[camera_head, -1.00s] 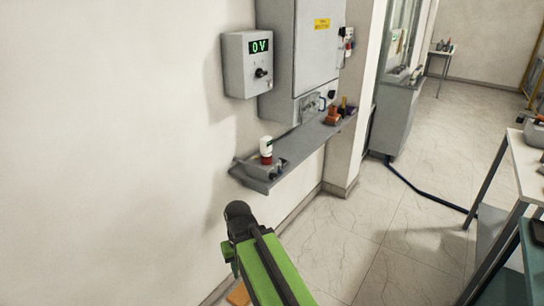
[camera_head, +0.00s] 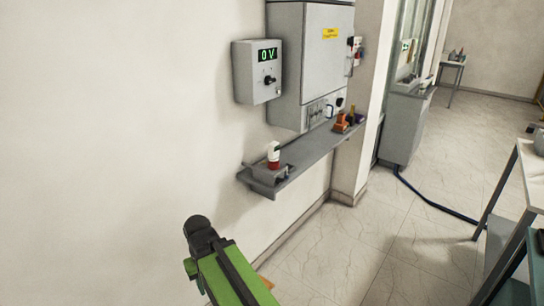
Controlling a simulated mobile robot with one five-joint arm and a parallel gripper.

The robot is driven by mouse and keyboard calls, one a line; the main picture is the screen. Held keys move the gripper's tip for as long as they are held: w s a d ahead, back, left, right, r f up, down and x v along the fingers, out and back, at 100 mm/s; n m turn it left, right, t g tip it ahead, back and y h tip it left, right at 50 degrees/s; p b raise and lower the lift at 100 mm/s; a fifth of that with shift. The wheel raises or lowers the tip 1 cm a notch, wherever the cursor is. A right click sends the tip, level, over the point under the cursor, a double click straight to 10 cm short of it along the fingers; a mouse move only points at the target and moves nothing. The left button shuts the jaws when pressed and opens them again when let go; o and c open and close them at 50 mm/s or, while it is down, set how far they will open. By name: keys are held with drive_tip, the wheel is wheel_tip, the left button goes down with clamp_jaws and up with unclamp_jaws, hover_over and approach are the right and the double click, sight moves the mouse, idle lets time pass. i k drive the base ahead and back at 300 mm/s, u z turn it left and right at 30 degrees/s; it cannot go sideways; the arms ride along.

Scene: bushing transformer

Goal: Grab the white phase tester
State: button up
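A small white item with a red base (camera_head: 273,154) stands upright at the near left end of the grey wall shelf (camera_head: 310,152). It looks like the white phase tester, but it is too small to be sure. My green and black arm (camera_head: 226,275) rises from the bottom of the view, below and to the left of the shelf, apart from it. Its dark end (camera_head: 198,228) touches nothing that I can see. The gripper's fingers cannot be made out.
A grey meter box (camera_head: 257,72) reading 0 V and a larger grey cabinet (camera_head: 313,65) hang above the shelf. Orange and dark items (camera_head: 346,122) sit at the shelf's far end. A table (camera_head: 528,175) stands at right. A dark cable (camera_head: 432,203) crosses the otherwise open floor.

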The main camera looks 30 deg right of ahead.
sight(273, 147)
drive_tip(key=z, duration=0.05)
drive_tip(key=i, duration=1)
drive_tip(key=u, duration=0.05)
